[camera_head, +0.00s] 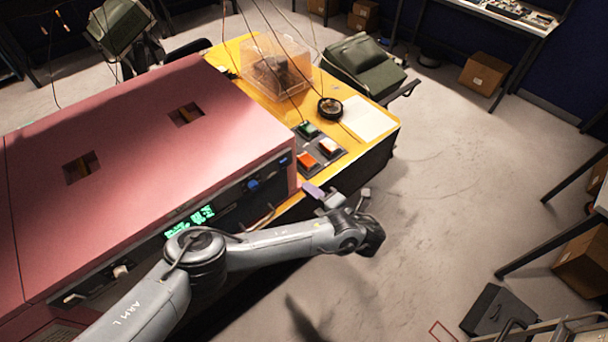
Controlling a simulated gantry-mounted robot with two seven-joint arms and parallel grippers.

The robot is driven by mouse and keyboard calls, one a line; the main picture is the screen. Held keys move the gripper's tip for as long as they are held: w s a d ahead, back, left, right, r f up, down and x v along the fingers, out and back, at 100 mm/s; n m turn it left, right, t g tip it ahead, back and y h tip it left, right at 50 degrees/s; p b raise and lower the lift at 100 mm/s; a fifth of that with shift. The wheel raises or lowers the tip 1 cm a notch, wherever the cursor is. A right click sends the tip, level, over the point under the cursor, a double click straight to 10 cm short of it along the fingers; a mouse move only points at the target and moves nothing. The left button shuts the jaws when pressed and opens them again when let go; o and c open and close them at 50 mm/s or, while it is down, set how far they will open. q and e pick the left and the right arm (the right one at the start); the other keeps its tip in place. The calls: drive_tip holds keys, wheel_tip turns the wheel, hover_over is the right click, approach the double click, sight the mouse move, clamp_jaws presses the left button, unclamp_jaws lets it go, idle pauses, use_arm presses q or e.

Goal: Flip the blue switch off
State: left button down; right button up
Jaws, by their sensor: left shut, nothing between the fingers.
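A small blue switch (253,184) shows on the dark front panel of the pink machine (150,150). A second small blue part (284,160) is near the panel's right end; I cannot tell its kind. The switch position is too small to read. My left arm comes in from the lower left, passing in front of the machine. My left gripper (313,190) is shut and empty, just right of the machine's front right corner. It appears apart from both blue parts. My right gripper is not in view.
The front panel also has a lit green display (190,221) and a handle (262,215).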

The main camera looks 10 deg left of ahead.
use_arm(q)
drive_tip(key=shift+p+v, duration=0.8)
drive_tip(key=shift+v, duration=0.3)
drive_tip(key=shift+s+f, duration=0.1)
drive_tip(key=shift+f, duration=0.1)
